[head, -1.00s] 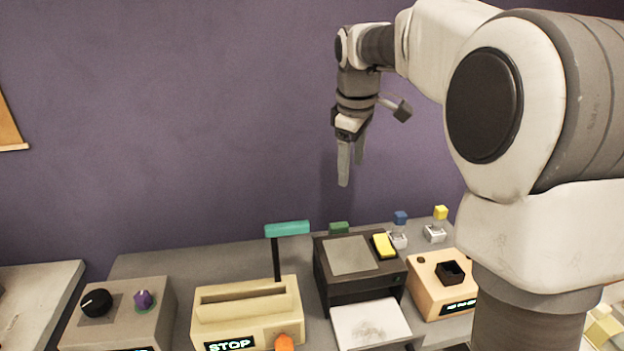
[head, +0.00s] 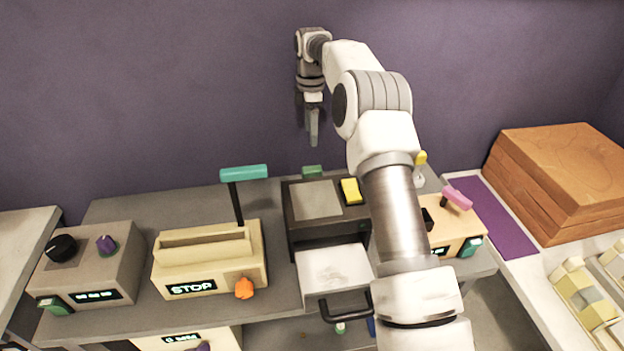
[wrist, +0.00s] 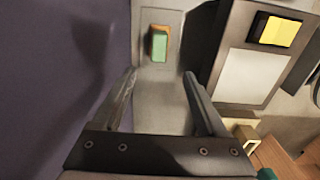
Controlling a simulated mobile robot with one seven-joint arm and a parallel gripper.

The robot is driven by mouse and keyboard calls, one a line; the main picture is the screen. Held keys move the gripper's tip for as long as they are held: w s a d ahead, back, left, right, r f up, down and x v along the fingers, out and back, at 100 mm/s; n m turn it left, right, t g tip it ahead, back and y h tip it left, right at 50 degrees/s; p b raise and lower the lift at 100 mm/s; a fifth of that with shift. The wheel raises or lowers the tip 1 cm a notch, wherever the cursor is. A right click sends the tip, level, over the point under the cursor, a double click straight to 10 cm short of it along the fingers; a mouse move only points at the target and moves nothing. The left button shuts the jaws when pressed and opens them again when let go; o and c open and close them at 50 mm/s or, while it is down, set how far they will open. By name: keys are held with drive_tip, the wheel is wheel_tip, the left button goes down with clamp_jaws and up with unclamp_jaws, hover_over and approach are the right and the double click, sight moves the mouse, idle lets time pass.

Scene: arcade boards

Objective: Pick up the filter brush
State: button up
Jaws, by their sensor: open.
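I cannot tell for sure which thing is the filter brush. A small green block (head: 312,171) stands behind the dark machine, near the wall. In the wrist view the green block (wrist: 159,45) lies on a pale base, ahead of and between my fingers. A yellow block (head: 351,190) sits on top of the dark machine (head: 292,229), beside its grey panel; the yellow block (wrist: 278,31) also shows in the wrist view. My gripper (head: 313,140) hangs fingers-down above the green block. The gripper (wrist: 160,74) is open and empty.
A cream box (head: 208,260) with a teal-topped lever (head: 244,172) stands left of the dark machine, whose white tray (head: 333,270) sticks out in front. A grey knob box (head: 88,265) is further left. A brown wooden box (head: 560,180) is at the right. The purple wall is close behind.

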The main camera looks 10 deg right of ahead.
sight(312, 168)
wheel_tip(312, 168, down, 10)
drive_tip(key=shift+b, duration=0.4)
drive_tip(key=shift+w+d+f, duration=0.1)
drive_tip(key=shift+f, duration=2.8)
clamp_jaws()
drive_tip(key=shift+r, duration=0.1)
